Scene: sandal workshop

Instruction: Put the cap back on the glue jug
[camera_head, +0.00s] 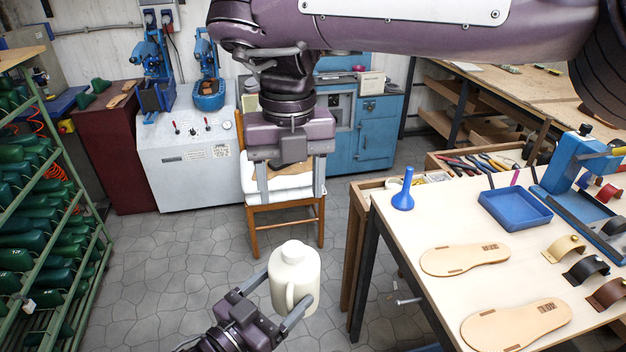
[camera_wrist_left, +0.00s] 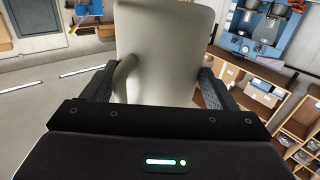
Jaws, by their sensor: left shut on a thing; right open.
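The cream glue jug (camera_head: 296,279) is upright in the head view, held off the floor in front of the bench. My left gripper (camera_head: 290,285) is shut on its body, with a finger on each side. In the left wrist view the jug (camera_wrist_left: 170,50) fills the middle between the fingers, its handle to the left and its top out of frame. A pale round top shows on the jug in the head view; I cannot tell whether it is a cap or the bare neck. My right gripper (camera_head: 291,198) is open above and behind the jug, fingers pointing down. I cannot make out a separate cap.
The bench (camera_head: 433,220) at the right carries a blue funnel (camera_head: 403,192), a blue tray (camera_head: 515,210), sandal soles (camera_head: 470,260) and straps. A wooden chair (camera_head: 283,226) stands behind my right gripper. A green rack (camera_head: 75,215) is at the left. The floor between is clear.

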